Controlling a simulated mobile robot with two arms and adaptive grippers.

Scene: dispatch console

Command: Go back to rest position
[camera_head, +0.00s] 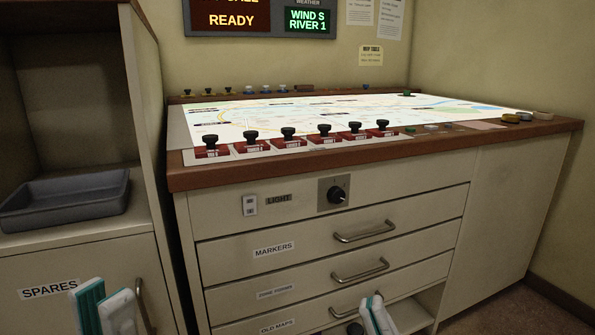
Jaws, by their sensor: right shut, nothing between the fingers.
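My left gripper (104,308) is at the bottom left, in front of the spares cabinet (60,262). Its white and teal fingers are close together, and I cannot tell whether they are open or shut. My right gripper (376,312) is at the bottom, right of centre, in front of the lower drawers of the console (318,222). Its fingers are shut with nothing between them. Only the finger ends of both grippers show; the rest is below the picture's edge.
The console top holds a lit map (350,110) and a row of red blocks with black knobs (288,138). Drawer handles (364,232) stick out. A grey tray (66,200) sits on the left shelf.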

